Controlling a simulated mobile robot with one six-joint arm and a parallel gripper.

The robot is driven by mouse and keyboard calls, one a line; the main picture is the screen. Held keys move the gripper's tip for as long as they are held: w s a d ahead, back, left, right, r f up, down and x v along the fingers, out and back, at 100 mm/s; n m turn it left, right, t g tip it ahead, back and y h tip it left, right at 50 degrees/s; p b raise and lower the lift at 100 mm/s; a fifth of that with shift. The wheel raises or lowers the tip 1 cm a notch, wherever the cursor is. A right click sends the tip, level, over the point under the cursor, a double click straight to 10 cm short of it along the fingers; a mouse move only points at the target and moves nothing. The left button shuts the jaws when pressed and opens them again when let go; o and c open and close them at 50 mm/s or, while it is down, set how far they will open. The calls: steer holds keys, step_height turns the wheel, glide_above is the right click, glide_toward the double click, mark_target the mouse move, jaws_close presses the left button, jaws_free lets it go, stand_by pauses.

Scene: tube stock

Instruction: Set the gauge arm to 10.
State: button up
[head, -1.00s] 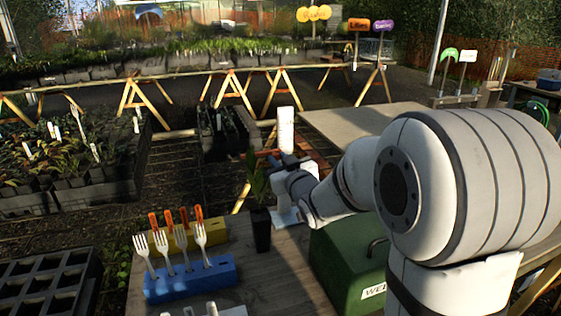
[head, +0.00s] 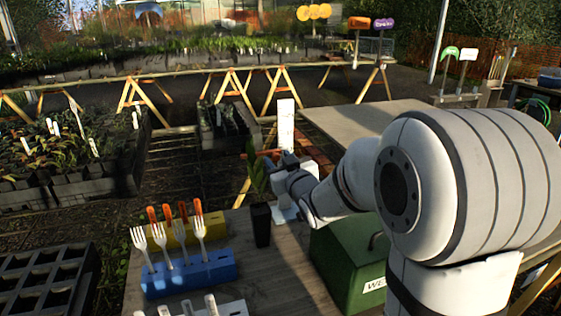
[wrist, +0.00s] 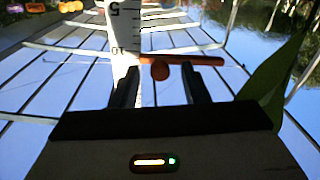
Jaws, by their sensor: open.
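The gauge is a white upright post (head: 286,122) on a white foot, at the far end of the wooden bench in the head view. In the wrist view its scale (wrist: 120,22) shows a 5 and a 10. The orange gauge arm (wrist: 205,60) crosses the wrist view, with its left end against the post just below the printed 10. A round orange knob (wrist: 161,71) sits on it. My gripper (wrist: 158,74) is open, with one finger on each side of the knob. In the head view my gripper (head: 280,163) is at the post, partly hiding the arm.
A dark pot with a leafy plant (head: 261,226) stands close left of the gauge. A blue block (head: 190,276) holds white forks, with a yellow block (head: 214,226) behind. A green box (head: 345,262) sits beneath my arm.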

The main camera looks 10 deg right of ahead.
steer(key=v, duration=0.7)
steer(key=shift+s, duration=0.4)
steer(key=shift+d, duration=0.1)
